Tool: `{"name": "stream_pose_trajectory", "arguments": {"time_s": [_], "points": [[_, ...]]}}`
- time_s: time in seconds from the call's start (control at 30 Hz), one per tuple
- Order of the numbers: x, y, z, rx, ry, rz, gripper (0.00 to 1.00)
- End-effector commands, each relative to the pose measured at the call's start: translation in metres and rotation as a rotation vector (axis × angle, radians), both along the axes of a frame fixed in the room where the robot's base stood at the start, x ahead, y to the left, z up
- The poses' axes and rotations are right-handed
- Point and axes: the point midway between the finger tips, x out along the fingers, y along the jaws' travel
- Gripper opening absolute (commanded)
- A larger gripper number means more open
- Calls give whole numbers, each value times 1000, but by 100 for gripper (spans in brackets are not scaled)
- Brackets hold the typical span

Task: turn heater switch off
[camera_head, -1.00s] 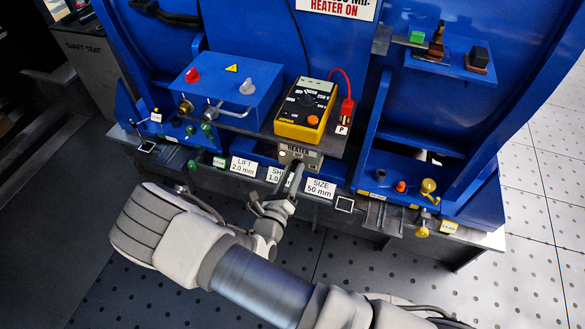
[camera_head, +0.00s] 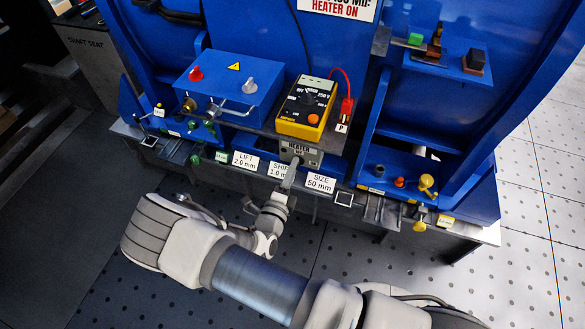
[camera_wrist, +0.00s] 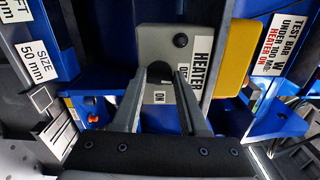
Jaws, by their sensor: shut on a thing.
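The heater box (camera_head: 299,152) is a small grey box labelled HEATER, under the yellow meter at the front of the blue bench. In the wrist view the heater box (camera_wrist: 152,42) fills the upper middle, with a black round knob at its top and OFF and ON labels. My gripper (camera_wrist: 161,74) is at the face of the box, one finger on each side of the switch, shut on it. The switch lever itself is mostly hidden between the fingertips. In the head view my gripper (camera_head: 288,176) reaches up to the box from below.
The yellow meter (camera_head: 306,108) with a red lead sits just above the box. A blue control box (camera_head: 228,88) with a red knob stands to the left. Label plates, including SIZE 50 mm (camera_head: 320,183), line the front edge. Open floor lies right.

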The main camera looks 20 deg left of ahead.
Motion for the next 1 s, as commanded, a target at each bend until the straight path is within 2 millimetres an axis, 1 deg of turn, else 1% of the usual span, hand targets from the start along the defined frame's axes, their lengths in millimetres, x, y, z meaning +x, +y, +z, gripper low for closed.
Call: {"name": "stream_pose_trajectory", "arguments": {"time_s": [0.3, 0.77, 0.8, 0.93, 0.97, 1.0], "points": [[0, 0, -1, -93, 7, 0, 0], [0, 0, -1, -106, 8, 0, 0], [0, 0, -1, -106, 8, 0, 46], [0, 0, -1, -105, 8, 0, 69], [0, 0, -1, -105, 8, 0, 72], [0, 0, -1, -105, 8, 0, 72]]}}
